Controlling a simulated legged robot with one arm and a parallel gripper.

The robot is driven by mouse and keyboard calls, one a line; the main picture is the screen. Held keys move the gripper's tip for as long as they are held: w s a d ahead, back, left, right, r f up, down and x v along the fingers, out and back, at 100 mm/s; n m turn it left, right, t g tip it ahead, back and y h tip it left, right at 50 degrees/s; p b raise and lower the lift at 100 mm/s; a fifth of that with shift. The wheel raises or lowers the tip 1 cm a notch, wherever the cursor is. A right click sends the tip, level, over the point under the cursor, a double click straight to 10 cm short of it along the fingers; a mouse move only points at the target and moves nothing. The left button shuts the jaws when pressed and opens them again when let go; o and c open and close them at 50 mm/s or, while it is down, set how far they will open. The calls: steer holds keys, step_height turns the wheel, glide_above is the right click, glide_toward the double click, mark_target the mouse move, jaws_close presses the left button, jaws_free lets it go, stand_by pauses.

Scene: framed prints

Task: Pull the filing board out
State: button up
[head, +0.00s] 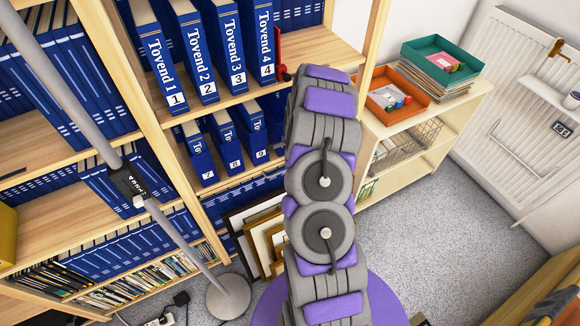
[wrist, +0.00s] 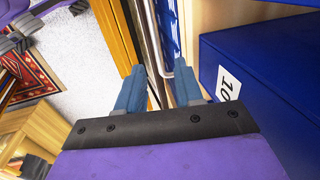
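In the wrist view my gripper (wrist: 161,72) is open, its two blue-grey fingers apart. A thin pale bent rod, like a handle (wrist: 153,38), runs between the fingers, beside a narrow dark upright edge. I cannot tell whether this is the filing board, nor whether a finger touches it. A blue binder labelled 10 (wrist: 265,85) stands close on the right. In the head view my arm hides the gripper and most of the shelf space behind it. A narrow red upright thing (head: 278,48) shows beside the Tovend 4 binder (head: 259,35).
Wooden shelves (head: 140,70) hold rows of blue binders. Framed prints (head: 262,240) lean below. A floor-stand pole (head: 80,110) stands at left. A low cabinet (head: 440,130) with an orange tray (head: 400,105) and a teal tray (head: 430,50) is at right.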

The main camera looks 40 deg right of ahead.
steer(key=f, duration=0.3)
steer(key=shift+w+d+f+b, duration=0.3)
steer(key=shift+f, duration=0.1)
steer(key=shift+a+f, duration=0.1)
steer(key=shift+a, duration=0.45)
steer(key=shift+w+d+f, duration=0.1)
steer(key=shift+d, duration=0.4)
steer(key=c, duration=0.5)
jaws_close()
steer(key=shift+a, duration=0.15)
steer(key=shift+a, duration=0.1)
